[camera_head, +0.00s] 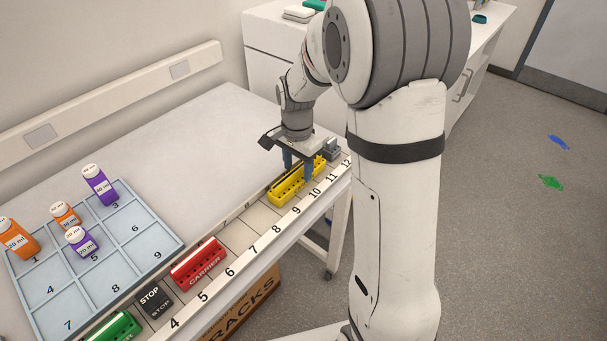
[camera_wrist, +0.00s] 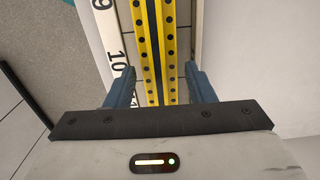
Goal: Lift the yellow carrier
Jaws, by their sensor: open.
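The yellow carrier (camera_head: 287,190) is a long block with rows of dark holes. It lies on the numbered track near marks 9 to 11, at the table's front edge. My gripper (camera_head: 298,172) is open, pointing down over the carrier's far end. In the wrist view the yellow carrier (camera_wrist: 155,45) runs up the middle of the picture. The blue fingers of my gripper (camera_wrist: 160,85) stand one on each side of it, with gaps between. The carrier's near end in the wrist view is hidden behind the gripper body.
A grey block (camera_head: 331,150) stands on the track just beyond the yellow carrier. A red carrier (camera_head: 199,263), a black STOP block (camera_head: 153,300) and a green carrier (camera_head: 113,328) lie farther down the track. A blue tray (camera_head: 168,245) holds several bottles. The table's back is clear.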

